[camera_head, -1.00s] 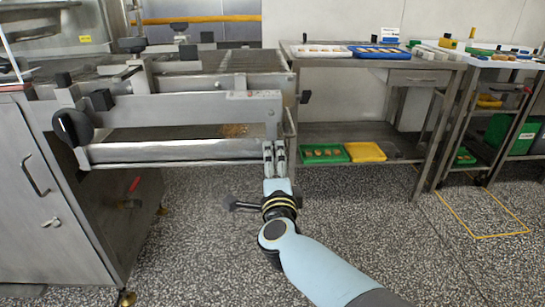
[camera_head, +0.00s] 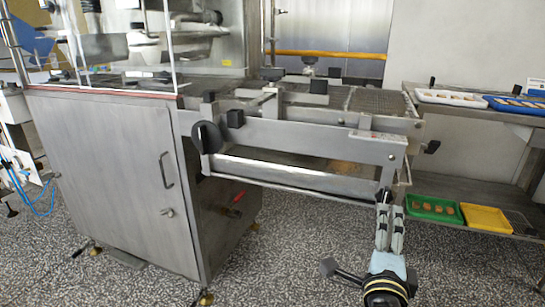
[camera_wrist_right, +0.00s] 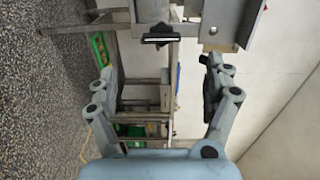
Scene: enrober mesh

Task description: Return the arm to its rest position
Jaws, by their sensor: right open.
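My right gripper (camera_head: 390,222) is in the lower right of the head view, in front of the enrober's mesh conveyor end (camera_head: 300,135). In the right wrist view my right gripper (camera_wrist_right: 160,85) shows its two fingers spread wide with nothing between them. A grey metal part of the machine (camera_wrist_right: 228,22) is beyond the fingertips there. I cannot tell from these views whether the gripper touches the machine frame. My left gripper is not in view.
The steel enrober cabinet (camera_head: 110,180) fills the left. A steel table (camera_head: 480,112) at right bears a white tray (camera_head: 452,97) and a blue tray (camera_head: 515,104). A green tray (camera_head: 433,208) and a yellow tray (camera_head: 483,218) sit on its lower shelf. Speckled floor (camera_head: 290,270) is open in front.

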